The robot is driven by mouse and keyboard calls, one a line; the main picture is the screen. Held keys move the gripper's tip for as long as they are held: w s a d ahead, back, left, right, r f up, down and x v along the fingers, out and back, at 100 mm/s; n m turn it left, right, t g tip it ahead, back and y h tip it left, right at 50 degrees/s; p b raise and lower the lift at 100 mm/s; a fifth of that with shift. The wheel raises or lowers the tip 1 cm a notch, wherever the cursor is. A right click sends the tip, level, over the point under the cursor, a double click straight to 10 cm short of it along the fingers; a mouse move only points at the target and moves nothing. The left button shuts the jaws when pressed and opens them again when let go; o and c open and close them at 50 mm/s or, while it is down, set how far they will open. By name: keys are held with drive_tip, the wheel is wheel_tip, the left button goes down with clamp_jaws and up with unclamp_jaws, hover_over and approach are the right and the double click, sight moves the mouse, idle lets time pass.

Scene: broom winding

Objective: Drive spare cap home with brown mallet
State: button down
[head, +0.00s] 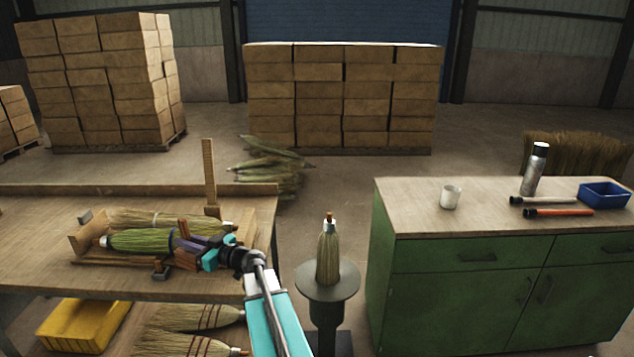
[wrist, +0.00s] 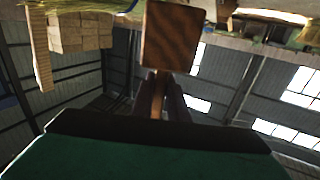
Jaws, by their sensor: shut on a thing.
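My gripper (head: 190,245) is over the left workbench, its jaws closed. In the wrist view the gripper (wrist: 158,92) is shut around the handle of a brown wooden mallet, whose square head (wrist: 172,38) sticks out beyond the fingers. In the head view a brown block, likely the mallet head (head: 186,259), shows by the fingers. A green broom head (head: 138,241) lies in a wooden cradle beside it, with a small white cap-like end (head: 103,242) at its left. I cannot tell for sure if this end is the spare cap, or whether the mallet touches the broom.
The workbench (head: 30,240) has a back ledge and an upright wooden post (head: 209,175). A broom head (head: 328,255) stands on a round pedestal (head: 312,283). The green cabinet (head: 460,285) at right carries a white cup (head: 450,197), spray can (head: 535,168), two tools and blue bin (head: 604,195).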

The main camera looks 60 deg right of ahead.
drive_tip(key=d+r+m+h+p, duration=0.25)
drive_tip(key=d+h, duration=0.25)
drive_tip(key=d, duration=0.9)
drive_tip(key=s+d+m+g+h+p, duration=0.1)
drive_tip(key=s+d+m+g+h, duration=0.1)
drive_tip(key=d, duration=0.9)
drive_tip(key=s+d+r+m+g+h+p, duration=0.1)
drive_tip(key=s+d+m+h, duration=0.3)
drive_tip(key=s+d, duration=0.5)
drive_tip(key=s+d+r+m+g+h+p, duration=0.1)
drive_tip(key=s+d+h, duration=0.4)
drive_tip(key=d, duration=0.8)
drive_tip(key=shift+s+d+m+g+h+p, duration=0.35)
drive_tip(key=shift+m+g+h+p, duration=0.35)
drive_tip(key=shift+m+p, duration=0.5)
drive_tip(key=shift+f, duration=0.2)
drive_tip(key=shift+f+b, duration=2.35)
drive_tip(key=shift+b, duration=0.25)
drive_tip(key=shift+w+a, duration=0.1)
drive_tip(key=shift+a, duration=0.05)
